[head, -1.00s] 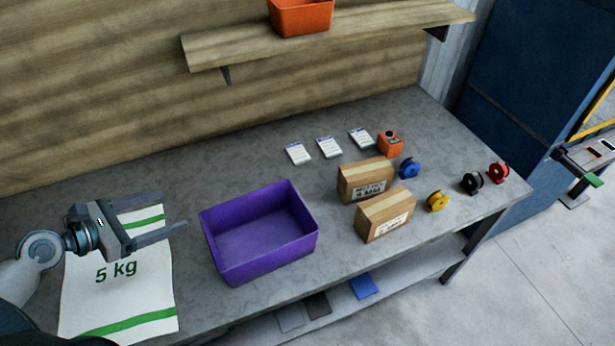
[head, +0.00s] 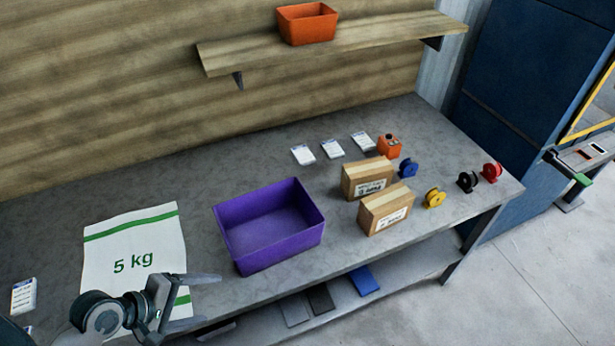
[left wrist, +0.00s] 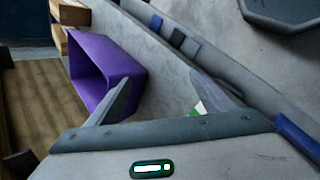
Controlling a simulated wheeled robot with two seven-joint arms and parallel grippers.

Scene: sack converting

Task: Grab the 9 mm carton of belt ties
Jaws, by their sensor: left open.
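Two brown cardboard cartons stand on the grey bench right of the purple bin: a rear carton (head: 367,179) and a front carton (head: 386,209). Each has a white label on its front, too small to read for a size. Both cartons also show in part at the top left of the left wrist view (left wrist: 70,14). My left gripper (head: 208,299) is open and empty at the bench's front edge, by the lower right corner of the white 5 kg sack (head: 132,240). It is well left of the cartons, with the bin between. My right gripper is not in view.
The empty purple bin (head: 268,226) stands mid-bench. Yellow (head: 434,198), blue (head: 408,168), black (head: 467,181) and red (head: 491,172) spools lie right of the cartons. An orange device (head: 389,146) and white cards (head: 332,149) are behind. A shelf (head: 370,45) holds an orange bin (head: 306,23).

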